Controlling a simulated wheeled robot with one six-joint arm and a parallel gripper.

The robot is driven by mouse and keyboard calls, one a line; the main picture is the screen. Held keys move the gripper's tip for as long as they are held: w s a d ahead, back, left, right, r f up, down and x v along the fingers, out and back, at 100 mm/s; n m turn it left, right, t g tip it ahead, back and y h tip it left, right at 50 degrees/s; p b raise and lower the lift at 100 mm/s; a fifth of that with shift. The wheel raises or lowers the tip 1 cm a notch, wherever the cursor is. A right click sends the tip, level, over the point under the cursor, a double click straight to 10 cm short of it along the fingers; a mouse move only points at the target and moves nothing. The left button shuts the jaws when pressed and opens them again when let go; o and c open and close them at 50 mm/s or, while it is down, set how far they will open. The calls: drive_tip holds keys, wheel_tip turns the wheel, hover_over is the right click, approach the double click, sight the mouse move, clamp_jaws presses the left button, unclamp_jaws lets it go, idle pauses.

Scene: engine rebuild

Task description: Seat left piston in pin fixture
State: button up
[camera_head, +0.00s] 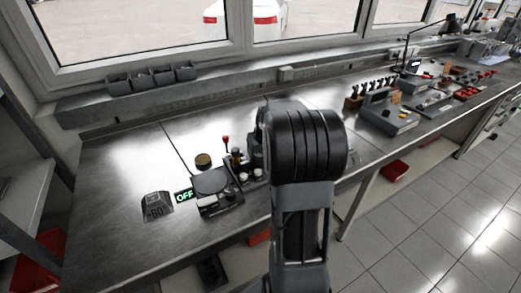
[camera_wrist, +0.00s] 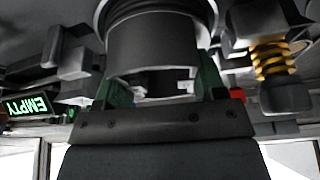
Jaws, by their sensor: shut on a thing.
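A grey cylindrical piston (camera_wrist: 155,45) fills the top middle of the wrist view, with its open skirt facing the camera. My gripper (camera_wrist: 160,86) is shut on it, with a green finger on either side of the skirt. The wrist picture seems upside down, with windows at its bottom. A grey fixture part with a yellow spring (camera_wrist: 272,60) shows to the right of the piston. I cannot tell whether the piston touches any fixture. In the head view my arm hides the gripper and the piston.
An EMPTY display (camera_wrist: 27,106) glows at the left of the wrist view. On the steel bench (camera_head: 115,190) stand a device with a round plate (camera_head: 212,182), an OFF sign (camera_head: 184,196), a +60° block (camera_head: 157,206) and a red-knobbed lever (camera_head: 225,140). The bench's left side is mostly clear.

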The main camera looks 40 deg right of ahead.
drive_tip(key=shift+f, duration=0.2)
idle(0.6)
drive_tip(key=o, duration=1.3)
drive_tip(key=shift+f, duration=0.1)
drive_tip(key=shift+o, duration=0.5)
drive_tip(key=shift+r, duration=0.25)
drive_tip(key=shift+r+p, duration=1.85)
drive_tip(key=shift+r, duration=1.1)
